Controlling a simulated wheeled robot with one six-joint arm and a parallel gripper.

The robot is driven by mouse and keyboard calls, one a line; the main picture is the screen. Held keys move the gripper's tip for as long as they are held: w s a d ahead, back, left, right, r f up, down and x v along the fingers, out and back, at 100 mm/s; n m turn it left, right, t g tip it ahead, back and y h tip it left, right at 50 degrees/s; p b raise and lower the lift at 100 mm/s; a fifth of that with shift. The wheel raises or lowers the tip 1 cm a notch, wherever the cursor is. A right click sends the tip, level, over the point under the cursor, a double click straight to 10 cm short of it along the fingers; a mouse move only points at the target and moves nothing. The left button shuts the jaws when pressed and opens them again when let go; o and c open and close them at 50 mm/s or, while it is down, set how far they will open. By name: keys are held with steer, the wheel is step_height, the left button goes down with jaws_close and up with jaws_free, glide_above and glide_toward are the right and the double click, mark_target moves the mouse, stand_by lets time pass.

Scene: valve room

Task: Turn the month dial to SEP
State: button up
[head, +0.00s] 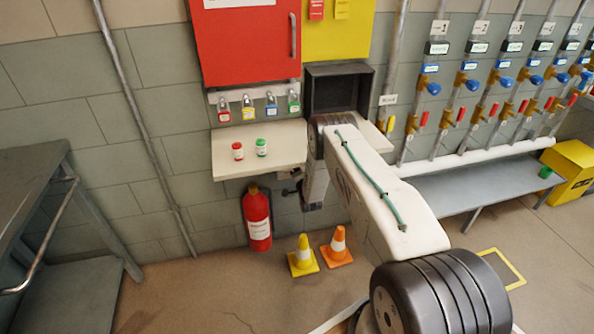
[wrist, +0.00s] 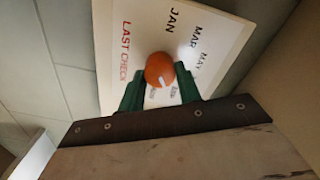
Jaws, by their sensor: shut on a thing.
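The month dial is an orange round knob (wrist: 160,70) with a white pointer mark, on a white panel (wrist: 125,25) that appears tilted in the wrist view. The panel reads LAST CHECK in red, with JAN, MAR and MAY in black above and right of the knob. My gripper (wrist: 160,80) has its green fingers on both sides of the knob, shut on it. The white mark points down toward my gripper, between small labels too blurred to read. Other month labels are hidden by the fingers.
A fire extinguisher (head: 257,218) hangs below. A yellow cone (head: 303,256) and an orange cone (head: 338,247) stand on the floor. Pipes with valves and a bench (head: 465,188) are at right.

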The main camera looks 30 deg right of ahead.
steer(key=o, duration=1)
steer(key=v, duration=0.8)
steer(key=shift+d, duration=0.1)
